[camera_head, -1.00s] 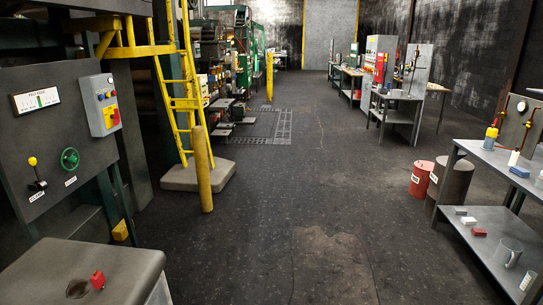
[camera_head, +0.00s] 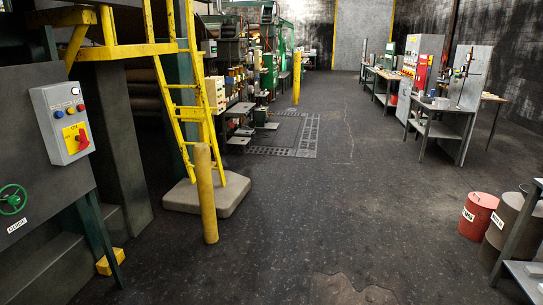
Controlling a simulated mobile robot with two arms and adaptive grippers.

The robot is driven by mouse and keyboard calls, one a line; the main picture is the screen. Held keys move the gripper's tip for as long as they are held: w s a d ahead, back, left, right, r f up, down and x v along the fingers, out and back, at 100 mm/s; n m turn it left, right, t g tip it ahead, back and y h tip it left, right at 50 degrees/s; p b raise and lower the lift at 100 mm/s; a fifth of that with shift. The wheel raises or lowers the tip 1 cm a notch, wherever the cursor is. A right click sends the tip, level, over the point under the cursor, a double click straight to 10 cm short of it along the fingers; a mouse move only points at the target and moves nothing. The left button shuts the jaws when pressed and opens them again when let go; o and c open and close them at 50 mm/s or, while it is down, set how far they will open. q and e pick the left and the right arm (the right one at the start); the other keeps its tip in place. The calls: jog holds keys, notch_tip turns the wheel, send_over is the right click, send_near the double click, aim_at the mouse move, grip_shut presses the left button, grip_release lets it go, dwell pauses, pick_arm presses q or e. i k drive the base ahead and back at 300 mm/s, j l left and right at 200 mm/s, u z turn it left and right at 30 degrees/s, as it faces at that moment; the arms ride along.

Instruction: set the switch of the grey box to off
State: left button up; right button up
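A light grey box (camera_head: 62,122) is fixed to the dark machine panel at the left of the head view. It has several small coloured buttons along its top. Below them is a red rotary switch (camera_head: 81,141) on a yellow plate. The marks at the switch are too small to read, so I cannot tell its setting. Neither of my grippers is in view.
A green handwheel (camera_head: 12,199) sits lower on the panel. Red (camera_head: 478,216) and dark drums stand at right. The middle floor is clear.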

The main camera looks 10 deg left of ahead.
aim_at(84, 144)
jog(key=i+u, duration=0.2)
jog(key=i, duration=0.4)
jog(key=i+l+u, duration=0.15)
jog(key=i, duration=0.4)
jog(key=i+l+u, duration=0.2)
jog(key=i, duration=0.4)
